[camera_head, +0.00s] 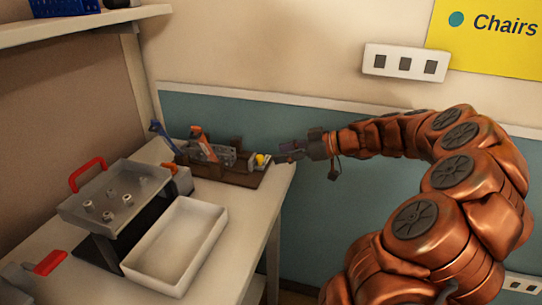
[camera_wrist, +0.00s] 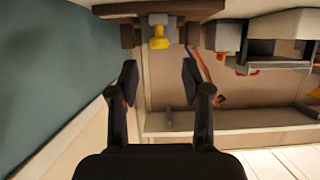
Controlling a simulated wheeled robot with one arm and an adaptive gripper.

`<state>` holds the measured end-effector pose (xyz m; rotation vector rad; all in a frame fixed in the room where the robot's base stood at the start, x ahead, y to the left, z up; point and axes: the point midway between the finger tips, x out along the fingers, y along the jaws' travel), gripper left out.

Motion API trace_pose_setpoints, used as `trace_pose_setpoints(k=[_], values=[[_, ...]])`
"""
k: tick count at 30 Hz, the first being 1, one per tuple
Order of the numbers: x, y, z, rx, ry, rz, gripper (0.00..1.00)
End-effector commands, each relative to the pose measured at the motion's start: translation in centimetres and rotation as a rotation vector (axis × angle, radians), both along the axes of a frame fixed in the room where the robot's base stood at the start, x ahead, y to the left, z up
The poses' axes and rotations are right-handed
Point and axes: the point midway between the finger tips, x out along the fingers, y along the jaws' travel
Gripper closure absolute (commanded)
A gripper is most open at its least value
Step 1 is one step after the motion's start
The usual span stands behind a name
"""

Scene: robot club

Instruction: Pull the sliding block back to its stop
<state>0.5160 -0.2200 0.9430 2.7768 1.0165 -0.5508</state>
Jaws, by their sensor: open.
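A brown wooden fixture (camera_head: 222,173) stands at the back right of the table against the wall. At its right end is a yellow knob (camera_head: 261,159), which I take to be on the sliding block. In the wrist view the yellow knob (camera_wrist: 159,38) sticks out from a small grey block (camera_wrist: 158,19) between brown wooden parts. My gripper (camera_head: 283,152) is just right of the knob. In the wrist view my gripper (camera_wrist: 160,75) is open and empty, its fingertips on either side of the knob's line but short of it. Contact is not visible.
A grey plate stand (camera_head: 120,195) with a red handle and several small fittings stands at the left. A white tray (camera_head: 176,246) lies in front. An orange-handled tool (camera_head: 205,146) leans in the fixture. The wall (camera_head: 310,120) is close behind my arm.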

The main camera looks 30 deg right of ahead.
Motion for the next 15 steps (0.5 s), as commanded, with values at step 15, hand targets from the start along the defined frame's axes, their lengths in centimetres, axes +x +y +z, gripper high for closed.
trace_pose_setpoints(k=[15], values=[[-4.3,-3.7,2.3,-0.002,0.001,-0.001,0.52]])
